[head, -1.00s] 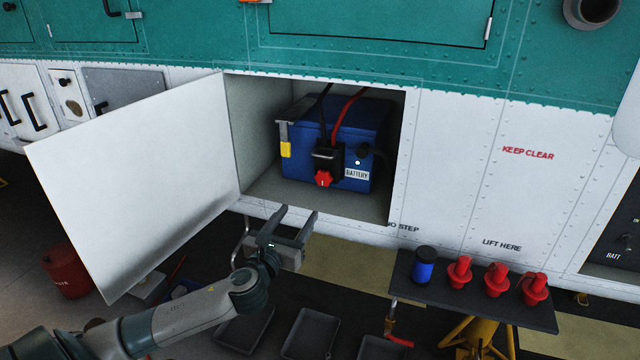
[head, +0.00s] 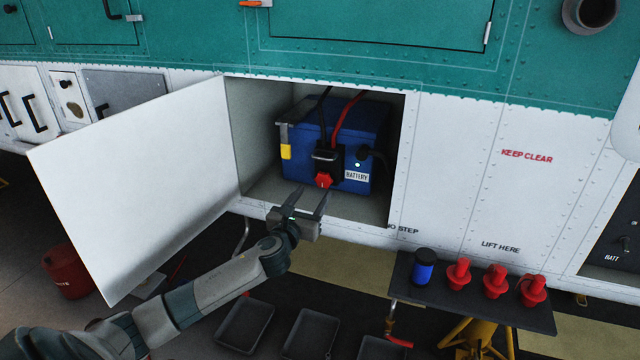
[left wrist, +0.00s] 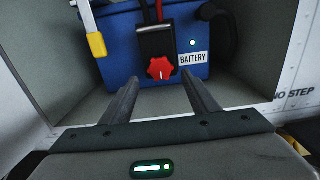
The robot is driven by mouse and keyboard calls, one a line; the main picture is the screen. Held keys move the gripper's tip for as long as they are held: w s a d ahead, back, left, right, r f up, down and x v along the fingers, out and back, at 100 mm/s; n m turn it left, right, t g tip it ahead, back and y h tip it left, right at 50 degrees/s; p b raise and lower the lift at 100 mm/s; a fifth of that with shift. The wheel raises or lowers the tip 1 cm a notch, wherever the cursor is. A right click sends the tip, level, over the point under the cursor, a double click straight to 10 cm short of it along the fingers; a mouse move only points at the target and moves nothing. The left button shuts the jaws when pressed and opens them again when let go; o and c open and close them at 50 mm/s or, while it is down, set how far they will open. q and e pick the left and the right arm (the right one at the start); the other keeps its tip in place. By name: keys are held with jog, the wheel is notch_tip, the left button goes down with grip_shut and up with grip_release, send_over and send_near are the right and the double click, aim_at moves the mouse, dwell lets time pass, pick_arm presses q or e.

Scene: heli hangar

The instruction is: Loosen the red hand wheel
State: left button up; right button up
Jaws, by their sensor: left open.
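The red hand wheel (head: 323,180) sits on the front of a black connector (head: 326,158) on the blue battery (head: 361,130), inside the open bay. In the left wrist view the wheel (left wrist: 160,68) shows just beyond the fingertips, with a white mark on it. My left gripper (head: 310,190) is open and empty, at the bay's lower edge, a little below and in front of the wheel. Its two fingers (left wrist: 160,82) point at the wheel without touching it. My right gripper is not in view.
The bay's white door (head: 140,180) stands open at left. A yellow-handled latch (head: 286,150) is left of the connector; black and red cables rise above it. A dark shelf (head: 430,297) at lower right holds a blue-black can (head: 423,266) and red plugs (head: 495,281).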

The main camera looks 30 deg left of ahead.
aim_at(323, 180)
pick_arm(q)
jog(key=x, duration=0.7)
jog(key=c, duration=1)
